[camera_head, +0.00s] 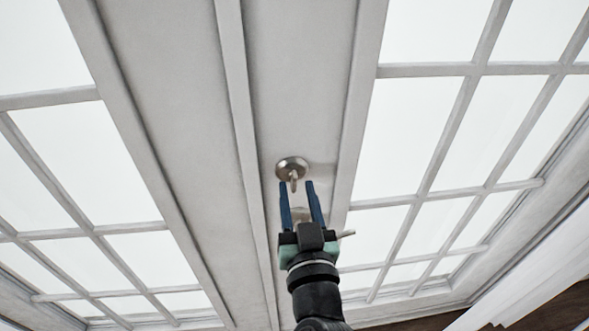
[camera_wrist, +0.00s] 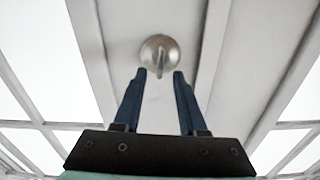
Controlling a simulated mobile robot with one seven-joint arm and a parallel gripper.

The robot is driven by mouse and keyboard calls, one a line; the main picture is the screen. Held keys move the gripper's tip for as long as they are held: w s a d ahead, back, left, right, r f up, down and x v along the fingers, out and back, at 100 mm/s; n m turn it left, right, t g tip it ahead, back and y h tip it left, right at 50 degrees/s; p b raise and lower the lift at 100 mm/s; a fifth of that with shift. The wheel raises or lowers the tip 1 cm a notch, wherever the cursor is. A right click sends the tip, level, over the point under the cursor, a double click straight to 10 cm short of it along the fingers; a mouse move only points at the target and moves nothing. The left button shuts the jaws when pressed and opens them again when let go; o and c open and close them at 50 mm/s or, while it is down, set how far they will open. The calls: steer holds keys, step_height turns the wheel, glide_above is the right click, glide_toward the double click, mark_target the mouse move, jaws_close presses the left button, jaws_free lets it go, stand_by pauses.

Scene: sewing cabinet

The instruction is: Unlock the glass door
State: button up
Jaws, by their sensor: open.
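The glass door (camera_head: 259,60) has a pale frame with paned glass and fills the head view. A round metal lock with a small thumb-turn (camera_head: 292,168) sits on the frame strip right of the centre seam. It also shows in the wrist view (camera_wrist: 160,52). My gripper (camera_head: 296,186) is open, with its two blue fingers pointing at the lock. In the wrist view (camera_wrist: 158,74) the fingertips stand on either side of the turn's lower end; I cannot tell whether they touch it. A metal handle (camera_head: 346,234) below the lock is mostly hidden behind my gripper.
Paned glass (camera_head: 425,115) lies to the right, and more panes (camera_head: 85,180) lie to the left of the frame strips. A white ledge or trim (camera_head: 530,275) and a brown surface (camera_head: 550,308) are at the lower right.

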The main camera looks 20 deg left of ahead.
mark_target(296, 183)
steer(key=shift+p+x, duration=0.35)
steer(key=shift+x, duration=1.65)
jaws_close()
